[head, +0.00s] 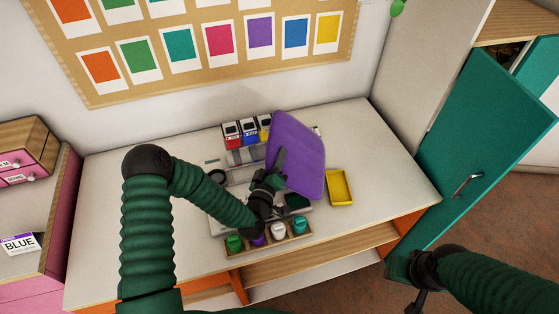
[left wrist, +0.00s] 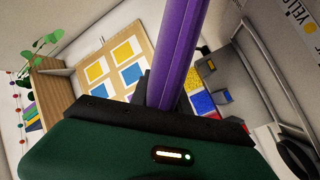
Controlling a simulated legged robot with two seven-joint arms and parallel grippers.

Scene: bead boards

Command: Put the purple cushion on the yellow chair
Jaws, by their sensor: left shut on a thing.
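The purple cushion (head: 298,155) is held up on edge above the white desk, a little tilted. My left gripper (head: 276,172) is shut on its left side. In the left wrist view the cushion (left wrist: 178,55) shows edge-on, rising from my gripper's dark fingers (left wrist: 165,112). My right gripper (head: 424,288) is low at the right, by the teal door; its fingers are too dark and small to tell open from shut. No yellow chair shows in either view.
The white desk (head: 385,180) carries a yellow tray (head: 340,187), several small boxes (head: 232,135) and a wooden holder (head: 286,243) with coloured jars. A teal cabinet door (head: 485,140) stands open at the right. Pink drawers (head: 45,215) are at the left.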

